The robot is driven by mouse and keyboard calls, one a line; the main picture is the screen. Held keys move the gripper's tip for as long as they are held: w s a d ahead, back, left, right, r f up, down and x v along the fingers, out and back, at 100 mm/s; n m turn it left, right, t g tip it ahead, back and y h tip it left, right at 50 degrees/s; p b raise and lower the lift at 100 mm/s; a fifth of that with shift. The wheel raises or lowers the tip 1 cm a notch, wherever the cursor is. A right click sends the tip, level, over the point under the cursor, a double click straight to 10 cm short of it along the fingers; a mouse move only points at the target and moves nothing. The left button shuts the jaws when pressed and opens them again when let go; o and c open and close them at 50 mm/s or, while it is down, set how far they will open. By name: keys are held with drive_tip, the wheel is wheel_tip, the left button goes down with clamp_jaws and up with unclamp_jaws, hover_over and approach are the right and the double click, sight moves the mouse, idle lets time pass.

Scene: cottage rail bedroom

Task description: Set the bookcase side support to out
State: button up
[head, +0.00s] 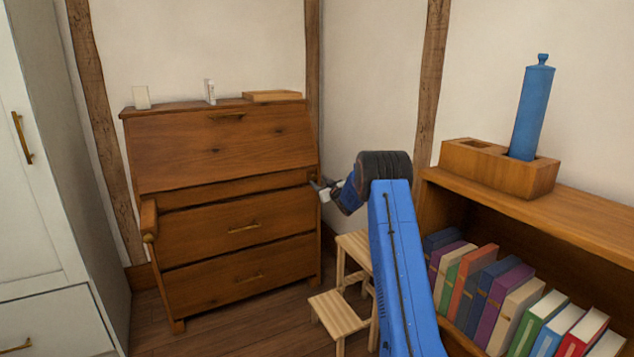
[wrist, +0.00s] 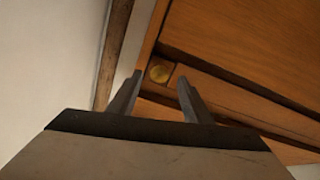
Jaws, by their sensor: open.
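The wooden bureau (head: 220,150) stands against the back wall with its sloping front closed. Its support on the bookcase side, at the right, shows in the wrist view as a small end block with a round brass knob (wrist: 160,72). This support looks flush with the bureau front. The left support (head: 149,218) sticks out from the front. In the wrist view my gripper (wrist: 159,88) is open, with the knob seen between its fingertips. I cannot tell whether the fingers touch it.
A bookcase (head: 600,220) with leaning books stands at the right, a wooden box and blue bottle on top. A small step stool (head: 340,312) sits between bureau and bookcase, close under my arm. A white wardrobe (head: 45,200) is at left. Some floor before the bureau is clear.

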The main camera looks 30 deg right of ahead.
drive_tip(key=shift+w, duration=1.4)
clamp_jaws()
drive_tip(key=s, duration=2.3)
drive_tip(key=shift+s+d, duration=0.25)
drive_tip(key=shift+d, duration=0.05)
unclamp_jaws()
